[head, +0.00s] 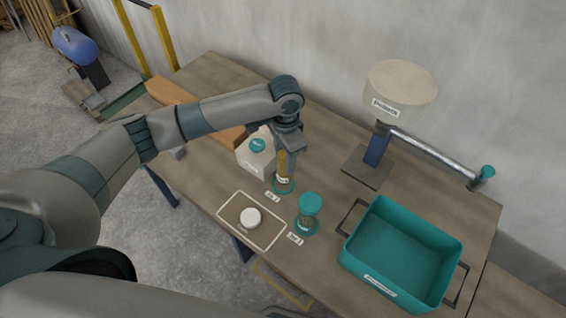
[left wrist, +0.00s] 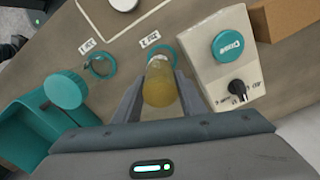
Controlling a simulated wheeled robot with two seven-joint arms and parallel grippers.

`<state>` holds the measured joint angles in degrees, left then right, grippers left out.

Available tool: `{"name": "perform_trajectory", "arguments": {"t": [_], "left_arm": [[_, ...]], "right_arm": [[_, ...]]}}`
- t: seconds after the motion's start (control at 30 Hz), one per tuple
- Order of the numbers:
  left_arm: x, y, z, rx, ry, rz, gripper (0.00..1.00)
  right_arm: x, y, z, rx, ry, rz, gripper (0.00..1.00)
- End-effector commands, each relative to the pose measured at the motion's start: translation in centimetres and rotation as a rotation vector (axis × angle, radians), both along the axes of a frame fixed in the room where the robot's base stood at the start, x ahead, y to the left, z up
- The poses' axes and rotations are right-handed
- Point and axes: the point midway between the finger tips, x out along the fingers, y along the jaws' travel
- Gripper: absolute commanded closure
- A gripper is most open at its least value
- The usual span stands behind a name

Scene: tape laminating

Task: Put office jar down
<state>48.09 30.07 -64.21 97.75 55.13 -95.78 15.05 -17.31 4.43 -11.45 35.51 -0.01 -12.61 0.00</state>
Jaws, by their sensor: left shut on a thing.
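My left gripper (head: 286,150) points down, shut on a clear jar with yellow contents (head: 282,167). In the left wrist view the jar (left wrist: 161,88) sits upright between the two fingers (left wrist: 160,95). A teal ring on the table (head: 284,187) shows around the jar's lower end. I cannot tell whether the base touches the table. A small label (head: 272,196) lies in front of this ring. My right gripper is not in view.
A white box with a teal button (head: 257,146) stands close behind the held jar. A round white piece (head: 250,217) lies inside an outlined rectangle (head: 226,204). A teal bin (head: 402,250) and a stand with a beige head (head: 401,88) are at the right.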

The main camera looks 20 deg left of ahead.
Motion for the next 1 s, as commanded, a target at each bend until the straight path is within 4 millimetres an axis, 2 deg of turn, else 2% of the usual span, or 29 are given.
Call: {"name": "perform_trajectory", "arguments": {"t": [0.1,0.47,0.8,1.0], "left_arm": [[0.2,0.6,-0.3,0.0,-0.001,0.0,0.92],[0.2,0.6,-0.5,0.0,-0.001,0.0,0.92],[0.2,0.6,-3.8,0.001,-0.001,0.0,0.92],[0.2,0.6,-4.3,0.0,-0.003,-0.002,0.92]], "right_arm": [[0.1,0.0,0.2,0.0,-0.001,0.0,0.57],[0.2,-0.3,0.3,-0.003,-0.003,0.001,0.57],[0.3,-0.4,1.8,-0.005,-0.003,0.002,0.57],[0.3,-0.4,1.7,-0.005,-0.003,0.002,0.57]]}}
